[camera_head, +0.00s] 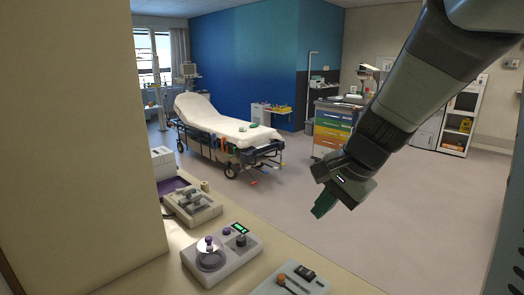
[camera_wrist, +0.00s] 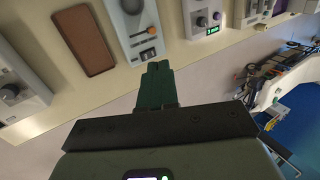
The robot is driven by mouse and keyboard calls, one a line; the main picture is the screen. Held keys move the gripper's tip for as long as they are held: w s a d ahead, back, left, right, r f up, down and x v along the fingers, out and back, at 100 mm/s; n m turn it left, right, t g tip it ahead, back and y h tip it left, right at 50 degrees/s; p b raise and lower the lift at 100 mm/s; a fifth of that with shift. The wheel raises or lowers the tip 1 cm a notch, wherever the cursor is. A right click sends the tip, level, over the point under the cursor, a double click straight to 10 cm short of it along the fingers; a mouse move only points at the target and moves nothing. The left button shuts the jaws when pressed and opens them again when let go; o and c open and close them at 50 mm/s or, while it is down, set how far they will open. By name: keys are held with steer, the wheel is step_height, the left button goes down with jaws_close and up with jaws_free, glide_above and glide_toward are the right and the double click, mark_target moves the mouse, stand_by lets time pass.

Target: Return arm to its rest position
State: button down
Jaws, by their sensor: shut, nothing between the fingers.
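My gripper (camera_head: 322,206) hangs in the air in the head view, right of the counter's devices and above the floor. Its green fingers point down and to the left. In the wrist view the fingers (camera_wrist: 158,75) lie together, shut, with nothing between them. They appear over the counter's edge, close below a grey panel with an orange knob in the picture. My arm reaches down from the upper right of the head view. No contact with anything shows.
The counter (camera_head: 165,262) carries a scale-like device (camera_head: 222,256) with a green display, a beige device (camera_head: 192,205) and a grey panel (camera_head: 290,281). A brown slab (camera_wrist: 83,41) shows in the wrist view. A stretcher (camera_head: 225,130) and a colourful drawer cart (camera_head: 332,130) stand beyond open floor.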

steer(key=s+a+r+n+t+h, duration=0.2)
steer(key=s+a+r+n+t, duration=0.1)
steer(key=s+r+n, duration=0.5)
steer(key=s+d+n+h, duration=0.1)
steer(key=s+d, duration=0.1)
steer(key=s, duration=0.9)
steer(key=shift+s+f+n+g+h, duration=0.15)
steer(key=shift+s+n+g+h, duration=0.2)
steer(key=shift+n+g+h, duration=0.05)
steer(key=shift+w, duration=0.1)
